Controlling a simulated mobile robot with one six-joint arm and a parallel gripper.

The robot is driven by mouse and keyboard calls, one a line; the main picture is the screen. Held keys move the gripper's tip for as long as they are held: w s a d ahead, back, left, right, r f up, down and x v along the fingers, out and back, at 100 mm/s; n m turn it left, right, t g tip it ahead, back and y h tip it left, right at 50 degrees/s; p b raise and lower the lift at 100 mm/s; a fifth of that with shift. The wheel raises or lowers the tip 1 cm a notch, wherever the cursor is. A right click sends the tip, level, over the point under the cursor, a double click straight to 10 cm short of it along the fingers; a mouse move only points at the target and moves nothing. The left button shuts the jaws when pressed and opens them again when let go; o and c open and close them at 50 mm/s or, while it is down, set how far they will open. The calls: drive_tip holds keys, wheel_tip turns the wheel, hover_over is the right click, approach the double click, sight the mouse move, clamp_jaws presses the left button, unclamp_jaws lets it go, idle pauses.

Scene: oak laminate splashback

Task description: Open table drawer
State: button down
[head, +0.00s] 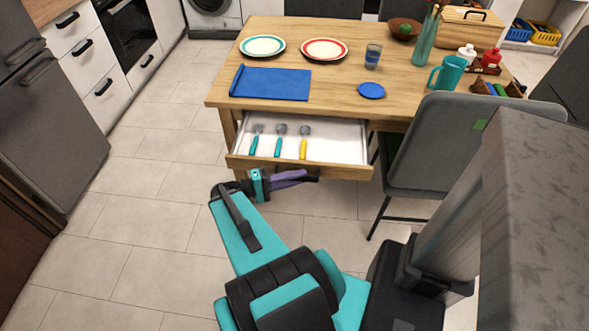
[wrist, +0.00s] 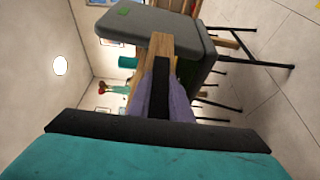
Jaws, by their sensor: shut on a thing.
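The wooden table (head: 335,95) has its drawer (head: 345,150) pulled out toward me. Its white interior shows, with two teal-handled utensils (head: 279,146) and a yellow-handled one (head: 303,148) lying inside. My gripper (head: 293,177), with purple fingers, is at the drawer's front, shut on its dark handle (head: 312,171). The fingers partly hide the handle. In the wrist view, my gripper (wrist: 163,100) points at the wooden drawer front (wrist: 160,45), with a dark strip between the fingers.
A grey chair (head: 440,150) stands close to the right of the drawer. Plates, a blue cloth (head: 270,83), a glass (head: 373,56) and a teal mug (head: 450,72) are on the tabletop. The tiled floor left of the table is clear.

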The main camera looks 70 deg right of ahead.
drive_tip(key=shift+w+a, duration=0.1)
idle(0.4)
drive_tip(key=c, duration=1.6)
unclamp_jaws()
